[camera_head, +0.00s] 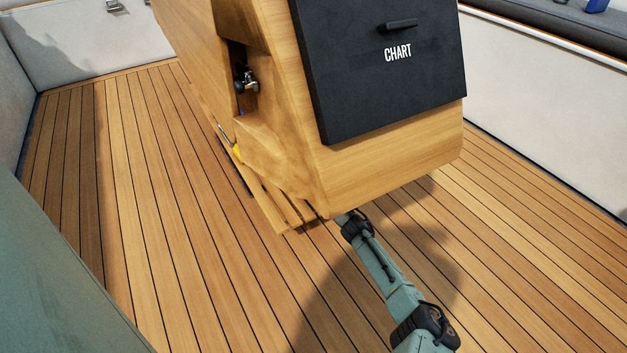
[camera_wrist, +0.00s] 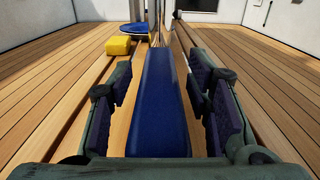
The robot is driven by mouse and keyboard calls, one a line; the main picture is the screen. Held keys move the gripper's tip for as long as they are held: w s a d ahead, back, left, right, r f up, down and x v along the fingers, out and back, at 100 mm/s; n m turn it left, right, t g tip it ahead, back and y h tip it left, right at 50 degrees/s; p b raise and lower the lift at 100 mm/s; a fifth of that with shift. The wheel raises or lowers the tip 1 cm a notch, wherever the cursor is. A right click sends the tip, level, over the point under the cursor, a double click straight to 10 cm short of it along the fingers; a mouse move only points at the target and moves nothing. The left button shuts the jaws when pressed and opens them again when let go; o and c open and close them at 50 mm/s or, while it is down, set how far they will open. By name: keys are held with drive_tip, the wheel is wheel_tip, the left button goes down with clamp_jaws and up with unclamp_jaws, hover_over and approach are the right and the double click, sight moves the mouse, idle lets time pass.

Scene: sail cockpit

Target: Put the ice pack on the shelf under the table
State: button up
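The ice pack (camera_wrist: 160,105) is a long blue slab in the wrist view, lying lengthwise on the wooden slats of the shelf (camera_wrist: 95,78). My gripper (camera_wrist: 159,82) has one finger on each side of the pack, with a visible gap on both sides; it looks open and not clamped on it. In the head view the table (camera_head: 390,172) is a wooden pedestal with a black CHART panel. The slatted shelf edge (camera_head: 283,222) shows low beneath it. My arm reaches under the table, so the gripper and the pack are hidden there.
A yellow block (camera_wrist: 118,46) and a round blue dish (camera_wrist: 136,28) lie farther along the shelf, beside a metal post (camera_wrist: 157,22). The table's underside is close above my arm. The plank floor (camera_head: 130,200) around the table is clear. Pale benches line the sides.

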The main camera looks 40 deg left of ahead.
drive_tip(key=shift+d+r+p, duration=0.15)
drive_tip(key=shift+r+p, duration=0.1)
drive_tip(key=shift+p, duration=0.1)
drive_tip(key=p+v, duration=0.3)
drive_tip(key=v, duration=0.8)
drive_tip(key=shift+s+d+p, duration=0.15)
drive_tip(key=shift+d+p, duration=0.2)
